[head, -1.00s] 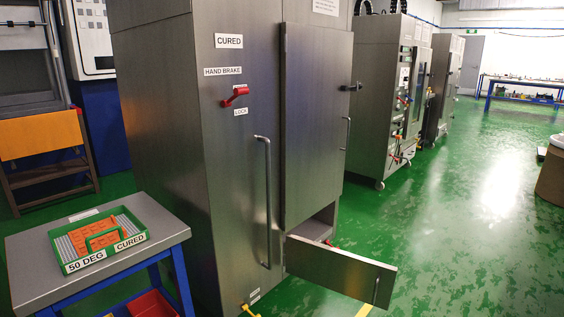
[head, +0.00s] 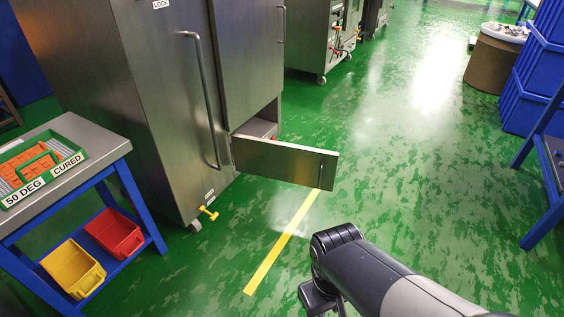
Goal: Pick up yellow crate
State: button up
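The yellow crate (head: 74,268) is a small open bin on the lower shelf of the blue-framed cart, at the lower left of the head view. It stands beside a red crate (head: 115,232), which is behind it and to its right. The yellow crate looks empty. Part of my arm shows at the bottom right, well to the right of the crate and apart from it. My gripper's fingers cannot be made out in the head view.
The cart's grey top (head: 95,137) holds a green tray (head: 62,150) marked "50 DEG CURED". A steel cabinet (head: 160,90) stands right of the cart, its low door (head: 285,160) open into the aisle. Blue bins (head: 540,85) stand at right.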

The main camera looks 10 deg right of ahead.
aim_at(79, 274)
jog(key=u, duration=1.7)
